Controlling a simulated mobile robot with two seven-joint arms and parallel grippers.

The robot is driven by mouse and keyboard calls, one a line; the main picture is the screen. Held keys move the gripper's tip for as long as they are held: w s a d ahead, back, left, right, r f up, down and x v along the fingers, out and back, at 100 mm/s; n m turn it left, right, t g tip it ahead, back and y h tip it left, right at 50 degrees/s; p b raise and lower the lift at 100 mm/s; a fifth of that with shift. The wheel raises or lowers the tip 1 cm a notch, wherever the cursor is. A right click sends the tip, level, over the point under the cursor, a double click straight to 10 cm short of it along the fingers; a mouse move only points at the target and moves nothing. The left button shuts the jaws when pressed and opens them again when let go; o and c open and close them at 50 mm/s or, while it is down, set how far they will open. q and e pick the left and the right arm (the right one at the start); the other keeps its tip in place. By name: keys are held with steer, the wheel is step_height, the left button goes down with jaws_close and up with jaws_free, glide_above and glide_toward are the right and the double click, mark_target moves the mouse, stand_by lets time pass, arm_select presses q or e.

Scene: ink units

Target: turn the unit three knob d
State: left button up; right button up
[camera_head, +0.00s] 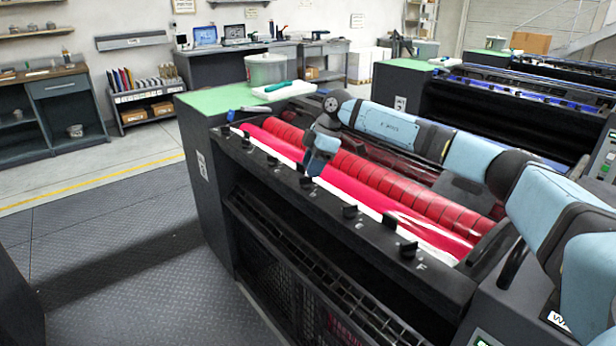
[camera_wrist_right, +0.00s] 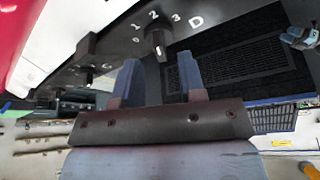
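Knob D (camera_wrist_right: 157,42) is a black knob with a white mark, on the dark front rail of the nearest red-roller unit. In the right wrist view the digits 0, 1, 2, 3 and the letter D stand around it. My right gripper (camera_wrist_right: 158,75) is open, and its two fingers point at knob D, which shows between and just beyond the fingertips. I see no contact. In the head view the right gripper (camera_head: 316,168) is above the rail and partly hides the knob D area. Knob D's exact setting is hard to read.
Other black knobs line the rail, with knob E (camera_head: 349,211) and knob F (camera_head: 408,249) nearer. A neighbouring knob (camera_wrist_right: 88,48) shows left of the fingers. Red rollers (camera_head: 400,200) lie behind the rail. A bucket (camera_head: 266,69) stands on the unit's green top.

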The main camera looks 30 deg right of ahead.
mark_target(306, 182)
steer(key=shift+x, duration=1.55)
steer(key=shift+r, duration=0.1)
steer(key=shift+c, duration=0.2)
jaws_close()
